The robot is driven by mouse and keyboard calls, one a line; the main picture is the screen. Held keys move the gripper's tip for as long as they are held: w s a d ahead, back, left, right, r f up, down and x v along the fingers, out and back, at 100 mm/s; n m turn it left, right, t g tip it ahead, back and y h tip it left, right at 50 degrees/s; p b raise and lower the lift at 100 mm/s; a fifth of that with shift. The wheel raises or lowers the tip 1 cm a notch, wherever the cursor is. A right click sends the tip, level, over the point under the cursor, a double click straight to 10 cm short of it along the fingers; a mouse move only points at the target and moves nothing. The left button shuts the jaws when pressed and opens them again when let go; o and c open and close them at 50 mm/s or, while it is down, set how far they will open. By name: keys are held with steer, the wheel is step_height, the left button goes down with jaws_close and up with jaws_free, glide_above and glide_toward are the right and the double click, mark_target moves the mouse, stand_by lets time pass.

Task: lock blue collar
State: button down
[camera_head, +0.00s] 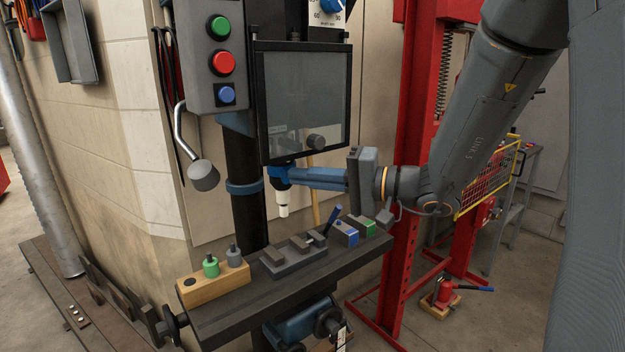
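A blue collar (280,173) sits around the drill press's tool holder, below the clear guard, with a dark part and a white tip (283,209) beneath it. My gripper (294,177) comes in from the right, with long blue fingers running level from a grey body. Its fingertips overlap the right side of the collar in the picture. The gap between the fingers is too small to read, so I cannot tell whether they touch or hold the collar. Another blue ring (244,187) wraps the black column at the left.
The clear guard (303,100) hangs just above my fingers. Below are the dark table (215,318), a grey vise (292,259), a wooden block (205,290) with green and grey pieces, and blue and green blocks. A lever (203,175) hangs left; a red press frame (412,130) stands behind.

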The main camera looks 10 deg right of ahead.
steer(key=shift+s+a, duration=0.15)
steer(key=shift+a, duration=0.1)
steer(key=s+d+r+b, duration=0.1)
steer(key=s+d+b, duration=0.1)
steer(key=s+d, duration=0.5)
steer(key=shift+s+d+r, duration=0.25)
steer(key=shift+s, duration=0.7)
